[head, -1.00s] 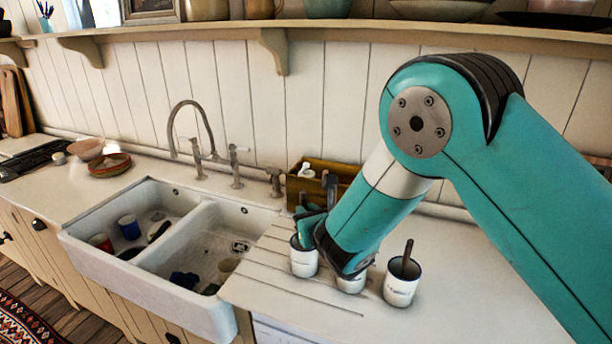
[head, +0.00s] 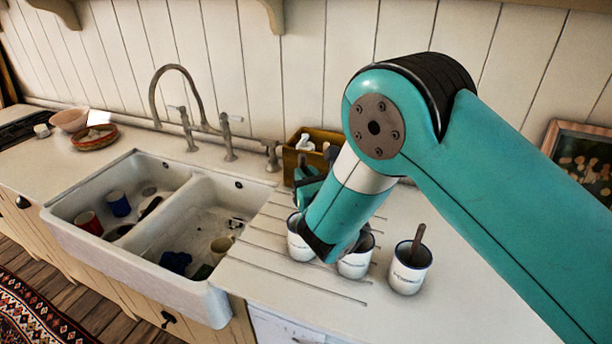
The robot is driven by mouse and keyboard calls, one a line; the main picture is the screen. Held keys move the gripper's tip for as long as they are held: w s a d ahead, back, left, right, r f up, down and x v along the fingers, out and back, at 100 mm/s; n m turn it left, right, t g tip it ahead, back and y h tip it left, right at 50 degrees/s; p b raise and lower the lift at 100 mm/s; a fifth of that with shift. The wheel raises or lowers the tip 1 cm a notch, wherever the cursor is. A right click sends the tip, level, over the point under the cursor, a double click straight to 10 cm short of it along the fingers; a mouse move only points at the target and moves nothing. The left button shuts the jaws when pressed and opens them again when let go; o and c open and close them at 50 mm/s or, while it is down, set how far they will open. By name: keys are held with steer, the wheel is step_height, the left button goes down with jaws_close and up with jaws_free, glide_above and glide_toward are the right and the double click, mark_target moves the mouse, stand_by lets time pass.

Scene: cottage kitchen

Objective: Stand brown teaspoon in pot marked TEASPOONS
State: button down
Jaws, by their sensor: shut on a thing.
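My gripper (head: 308,184) is mostly hidden behind my teal wrist, above the worktop and in front of the wooden caddy. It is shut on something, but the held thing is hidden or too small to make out. Three white pots with dark rims stand in a row below and right of it: a left pot (head: 298,246), a middle pot (head: 354,263) and a right pot (head: 408,276). My wrist partly covers the left and middle pots. Their lettering is too small to read. A brown handle (head: 418,238) stands up out of the right pot.
A wooden caddy (head: 289,161) with white items stands against the back wall. The white double sink (head: 130,262) at left holds cups and dark items. A tap (head: 186,128) rises behind it. The worktop right of the pots is clear; a framed picture (head: 590,165) leans at far right.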

step_height(320, 180, down, 12)
steer(key=b, duration=1)
steer(key=c, duration=1)
jaws_free()
steer(key=shift+s, duration=0.1)
